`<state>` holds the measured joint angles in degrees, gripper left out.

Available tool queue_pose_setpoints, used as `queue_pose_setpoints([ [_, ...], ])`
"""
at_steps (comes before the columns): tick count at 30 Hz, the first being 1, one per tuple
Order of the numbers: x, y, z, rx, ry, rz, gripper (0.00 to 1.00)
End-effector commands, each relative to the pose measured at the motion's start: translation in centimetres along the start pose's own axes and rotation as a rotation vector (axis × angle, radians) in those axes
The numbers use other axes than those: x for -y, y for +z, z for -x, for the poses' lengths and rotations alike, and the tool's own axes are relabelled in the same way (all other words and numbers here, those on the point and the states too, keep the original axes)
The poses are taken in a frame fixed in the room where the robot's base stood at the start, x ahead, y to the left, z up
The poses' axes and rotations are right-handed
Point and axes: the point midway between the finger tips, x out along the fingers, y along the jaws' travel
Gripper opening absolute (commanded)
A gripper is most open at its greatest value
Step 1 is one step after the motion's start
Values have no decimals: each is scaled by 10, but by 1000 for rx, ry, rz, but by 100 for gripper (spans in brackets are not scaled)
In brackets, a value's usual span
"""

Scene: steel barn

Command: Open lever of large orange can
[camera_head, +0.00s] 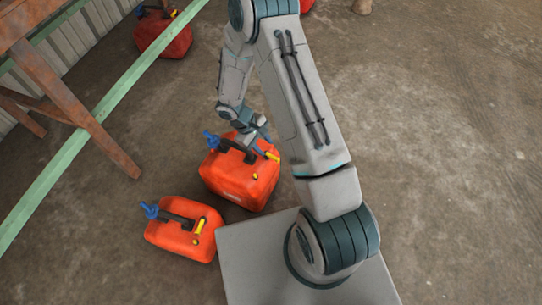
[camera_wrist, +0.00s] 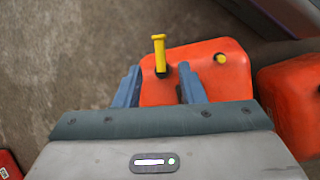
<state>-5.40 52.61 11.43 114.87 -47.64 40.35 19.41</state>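The large orange can (camera_head: 235,182) stands on the floor under my gripper, with a dark handle and a blue spout cap (camera_head: 211,138). In the wrist view the can (camera_wrist: 190,62) lies ahead of my gripper (camera_wrist: 158,80). Its yellow lever (camera_wrist: 158,52) sticks up from a dark base, in line with the gap between the two blue fingers. My gripper is open, with a finger on either side of that gap; I cannot tell whether either touches the can. A yellow knob (camera_wrist: 220,58) sits to the right. In the head view my gripper (camera_head: 256,142) is partly hidden by the wrist.
A smaller orange can (camera_head: 175,238) stands close by at the lower left; an orange can also shows at the right of the wrist view (camera_wrist: 290,100). Another red can (camera_head: 165,36) is at the back. A wooden table (camera_head: 75,115) and green rail (camera_head: 100,110) are left. Floor at right is clear.

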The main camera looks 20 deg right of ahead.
Motion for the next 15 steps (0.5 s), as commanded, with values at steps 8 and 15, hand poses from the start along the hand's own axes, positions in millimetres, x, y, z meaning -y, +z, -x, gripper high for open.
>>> queue_pose_setpoints([
  [8,1,-1,-53,1,-1,0,36],
  [15,0,0,-67,-1,-1,-1,36],
])
